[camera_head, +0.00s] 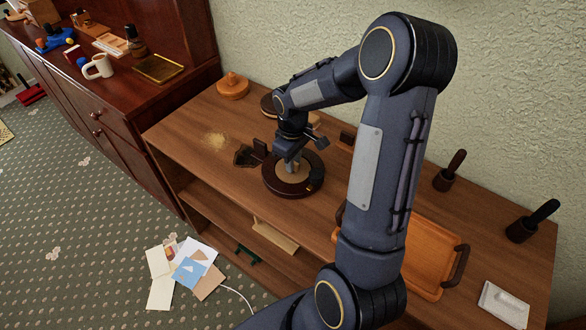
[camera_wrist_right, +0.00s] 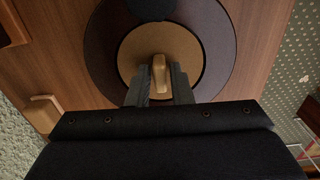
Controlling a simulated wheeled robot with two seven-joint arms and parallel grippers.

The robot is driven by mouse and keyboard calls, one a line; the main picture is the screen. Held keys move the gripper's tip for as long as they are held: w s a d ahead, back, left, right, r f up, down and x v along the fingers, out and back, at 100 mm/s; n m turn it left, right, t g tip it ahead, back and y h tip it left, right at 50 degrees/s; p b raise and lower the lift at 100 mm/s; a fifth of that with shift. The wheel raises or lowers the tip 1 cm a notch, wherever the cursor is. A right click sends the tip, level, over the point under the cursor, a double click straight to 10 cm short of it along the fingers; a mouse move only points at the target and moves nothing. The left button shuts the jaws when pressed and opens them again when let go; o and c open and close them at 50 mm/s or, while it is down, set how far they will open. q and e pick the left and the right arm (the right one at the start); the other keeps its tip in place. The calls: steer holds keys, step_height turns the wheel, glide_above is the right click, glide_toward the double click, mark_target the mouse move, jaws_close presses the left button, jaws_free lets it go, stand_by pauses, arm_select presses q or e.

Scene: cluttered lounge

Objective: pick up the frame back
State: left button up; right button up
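The frame back appears to be the tan disc (camera_head: 298,175) with a raised tab, lying inside a dark round frame (camera_head: 285,190) on the wooden sideboard. In the right wrist view the tan disc (camera_wrist_right: 128,55) is centred in the dark ring (camera_wrist_right: 100,50), and its pale tab (camera_wrist_right: 159,76) stands up in the middle. My right gripper (camera_head: 292,164) points down over the disc. In the wrist view its fingers (camera_wrist_right: 160,70) stand on either side of the tab, with narrow gaps seeming to show, so it looks open. My left gripper is out of view.
The sideboard top (camera_head: 205,165) also holds an orange wooden lidded piece (camera_head: 232,86), a tray (camera_head: 425,258), two dark-handled tools (camera_head: 451,172) and a white dish (camera_head: 503,304). A dark object (camera_head: 244,156) lies close left of the frame. Papers (camera_head: 186,270) lie on the carpet.

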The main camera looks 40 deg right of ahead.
jaws_close()
steer(key=shift+r, duration=0.15)
